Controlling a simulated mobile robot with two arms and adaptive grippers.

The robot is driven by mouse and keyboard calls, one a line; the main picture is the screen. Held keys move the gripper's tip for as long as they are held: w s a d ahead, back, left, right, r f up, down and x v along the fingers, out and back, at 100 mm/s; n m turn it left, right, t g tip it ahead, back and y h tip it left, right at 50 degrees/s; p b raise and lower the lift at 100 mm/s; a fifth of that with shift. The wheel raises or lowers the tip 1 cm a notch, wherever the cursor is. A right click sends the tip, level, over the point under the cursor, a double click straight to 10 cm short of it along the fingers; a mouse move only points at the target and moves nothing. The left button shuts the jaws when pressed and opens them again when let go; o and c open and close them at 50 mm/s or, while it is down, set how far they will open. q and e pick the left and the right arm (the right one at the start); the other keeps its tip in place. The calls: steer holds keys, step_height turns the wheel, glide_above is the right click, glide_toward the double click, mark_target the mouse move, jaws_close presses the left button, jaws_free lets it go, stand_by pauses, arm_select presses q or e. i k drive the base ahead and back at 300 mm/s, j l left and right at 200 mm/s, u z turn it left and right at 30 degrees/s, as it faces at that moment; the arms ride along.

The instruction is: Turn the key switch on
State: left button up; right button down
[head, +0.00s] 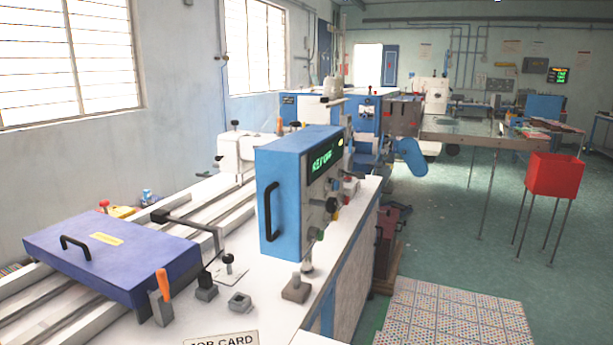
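A blue control box (287,195) stands on the white bench, with a black handle on its left side. Its narrow front panel (323,200) faces right and carries a lit green display (322,161). Several small knobs or buttons sit below the display, including a dark knob (332,205) and a green one (320,234). The panel is seen at a steep angle, so I cannot tell which of these is the key switch or how it is turned. Neither of my grippers shows in the head view.
The white bench (265,317) holds a purple-blue lidded box (110,255), an orange-handled lever (162,284), small grey blocks and a job card (222,339). A perforated mat (455,315) lies on the floor to the right. A red bin (555,175) stands on legs; green floor around it is open.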

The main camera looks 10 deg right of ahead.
mark_target(359, 175)
steer(key=i+l+u, duration=0.2)
steer(key=l+u, duration=0.2)
steer(key=i+l+u, duration=0.1)
steer(key=l+u, duration=0.3)
steer(key=i+l+u, duration=0.1)
steer(key=l+u, duration=0.7)
